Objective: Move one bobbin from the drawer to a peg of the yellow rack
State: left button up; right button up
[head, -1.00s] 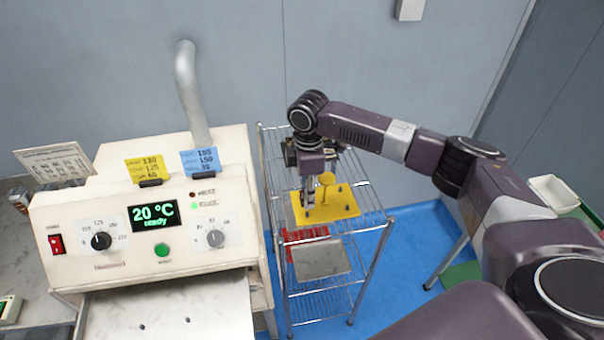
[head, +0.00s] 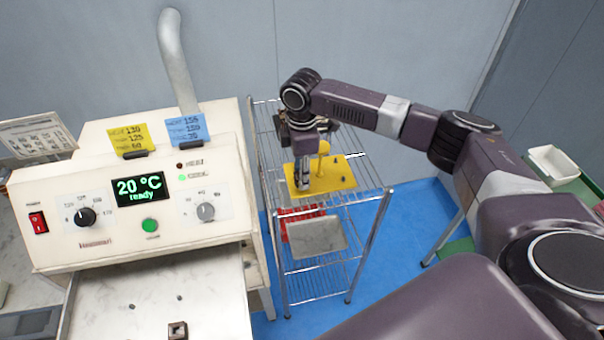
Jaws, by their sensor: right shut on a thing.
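The yellow rack (head: 335,183) is a flat yellow plate with several small dark pegs and an upright yellow post with a round top (head: 323,150). It lies on the top shelf of a wire cart. My right gripper (head: 303,186) points down at the left part of the rack and is shut on a bobbin. The bobbin is largely hidden by the fingers, and I cannot tell whether it touches a peg. The metal drawer (head: 110,300) at the front of the cream machine shows at the bottom, with a small dark square piece (head: 177,330) on it. My left gripper is out of view.
The cream machine (head: 240,225) with its display stands close left of the wire cart (head: 378,215). A red item (head: 300,212) and a grey tray (head: 316,236) are lower in the cart. A white bin (head: 553,165) stands at the far right. Blue floor is free right of the cart.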

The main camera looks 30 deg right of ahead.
jog(key=shift+f, duration=0.3)
jog(key=shift+f, duration=0.75)
jog(key=o, duration=1.1)
jog(key=shift+o, duration=0.2)
jog(key=shift+r, duration=0.1)
notch_tip(320, 180, up, 12)
jog(key=shift+f, duration=0.2)
